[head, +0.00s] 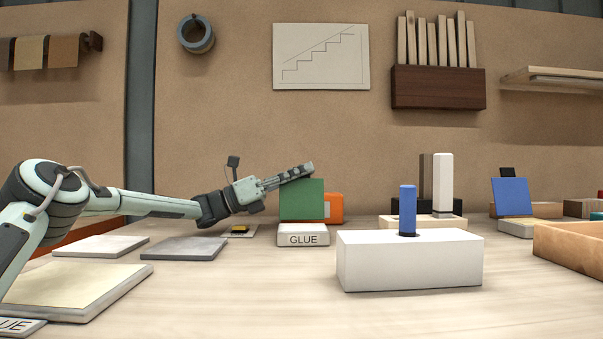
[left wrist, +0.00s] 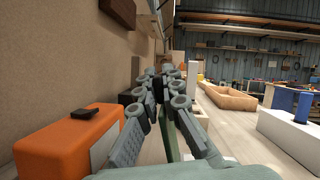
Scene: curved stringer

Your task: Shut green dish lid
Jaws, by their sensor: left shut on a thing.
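The green dish lid (head: 302,202) stands upright, open, at the back of a white dish labelled GLUE (head: 303,236). My left gripper (head: 308,168) reaches in from the left, with its fingers along the top edge of the lid. In the left wrist view the fingers (left wrist: 171,76) are close together, with a thin green strip of the lid (left wrist: 169,145) between them. The gripper is shut on the lid; the exact contact is partly hidden. My right gripper is not in view.
An orange box (head: 334,208) stands right behind the lid and shows in the left wrist view (left wrist: 65,153). A white block (head: 409,262) with a blue peg (head: 407,208) stands to the right. A blue lid (head: 512,197) and wooden tray (head: 570,247) are farther right. Flat panels lie left.

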